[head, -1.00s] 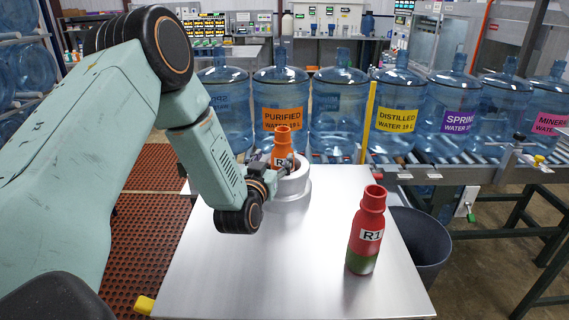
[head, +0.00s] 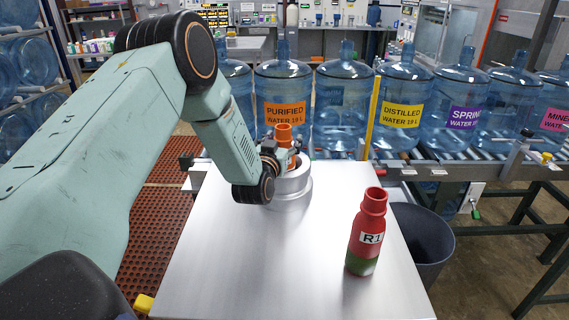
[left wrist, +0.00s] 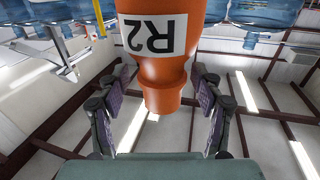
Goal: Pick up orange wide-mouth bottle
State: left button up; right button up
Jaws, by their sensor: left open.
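The orange wide-mouth bottle (head: 284,131) stands upright on a round grey pedestal (head: 292,188) on the metal table. My left gripper (head: 281,152) is at the bottle and hides most of its body in the head view. In the left wrist view the bottle (left wrist: 160,65) appears upside down with an "R2" label. Its neck and mouth lie between the two spread fingers of the left gripper (left wrist: 161,88). Gaps show on both sides, so the gripper is open around the neck without visible contact. My right gripper is not in view.
A red-and-green bottle labelled "R1" (head: 367,235) stands on the right of the metal table (head: 260,270). A dark bin (head: 424,240) is beside the table. Large blue water jugs (head: 340,110) line the conveyor behind. The table's front middle is clear.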

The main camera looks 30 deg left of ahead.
pick_arm(q)
jog(key=shift+w+a, duration=0.25)
jog(key=shift+a, duration=0.05)
jog(key=shift+w+f, duration=0.1)
jog(key=shift+w, duration=0.2)
jog(key=shift+w+d, duration=0.1)
jog(key=shift+c, duration=1)
jog(key=shift+s, duration=0.35)
jog(key=c, duration=0.6)
jog(key=shift+w, duration=0.2)
jog(key=c, duration=0.4)
grip_shut()
